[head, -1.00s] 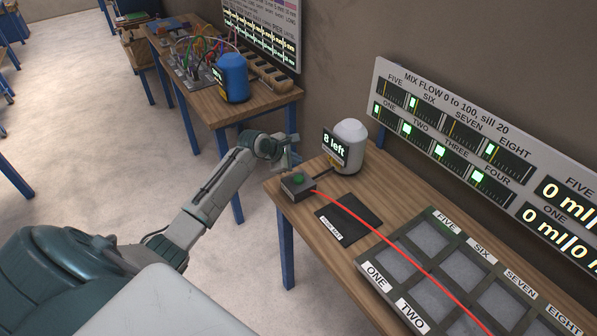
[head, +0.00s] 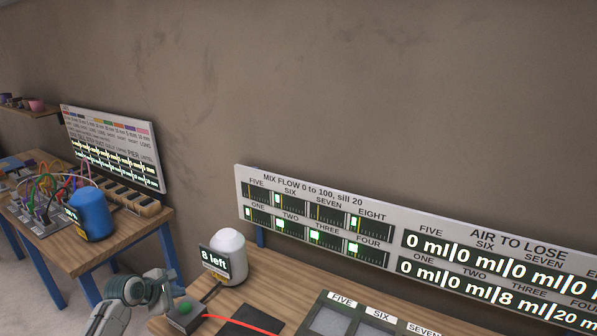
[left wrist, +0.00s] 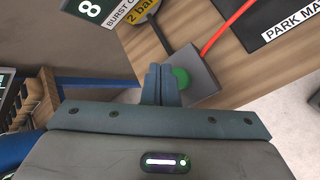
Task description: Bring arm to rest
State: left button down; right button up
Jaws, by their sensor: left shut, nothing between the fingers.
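My left gripper (head: 166,288) is at the table's left end, close to a small grey box with a green button (head: 184,312). In the left wrist view my left gripper's fingers (left wrist: 161,82) are together and empty. They overlap the left part of the box (left wrist: 205,75) and its button in that view; I cannot tell whether they touch it. A red line runs from the box. My right gripper is in neither view.
A white rounded container (head: 228,243) with an "8 left" label stands behind the box on the wooden table (head: 268,275). A dark mat (head: 246,325) and a compartment tray (head: 330,322) lie to the right. A second table on the left holds a blue container (head: 92,213).

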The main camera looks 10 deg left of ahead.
pick_arm(q)
jog(key=s+d+f+m+g, duration=0.1)
jog(key=s+d+f+m, duration=0.1)
jog(key=s+d+m, duration=0.35)
jog(key=s+d+f+m+g+y, duration=0.1)
jog(key=s+d+f+m, duration=0.15)
jog(key=s, duration=0.55)
jog(key=s+d+f+m+g, duration=0.1)
jog(key=s+d+f+m, duration=0.3)
jog(key=s, duration=0.3)
jog(key=s+d+r+m+g+y, duration=0.1)
jog(key=s+d+r+m, duration=0.15)
jog(key=s+m, duration=0.55)
jog(key=s+d+r+m+g+y, duration=0.1)
jog(key=s+r+m, duration=0.25)
jog(key=s, duration=0.85)
jog(key=a+f+g+b, duration=0.1)
jog(key=a+f+b, duration=0.15)
jog(key=f, duration=1.55)
jog(key=a+f+b, duration=0.1)
jog(key=f+b, duration=0.3)
jog(key=f, duration=1.4)
jog(key=s+f+b, duration=0.2)
jog(key=s+f, duration=0.7)
jog(key=f, duration=0.3)
jog(key=s+a+f+g+b, duration=0.1)
jog(key=s+f+b, duration=0.2)
jog(key=s+f, duration=0.6)
notch_tip(320, 180, down, 4)
jog(key=shift+s, duration=0.3)
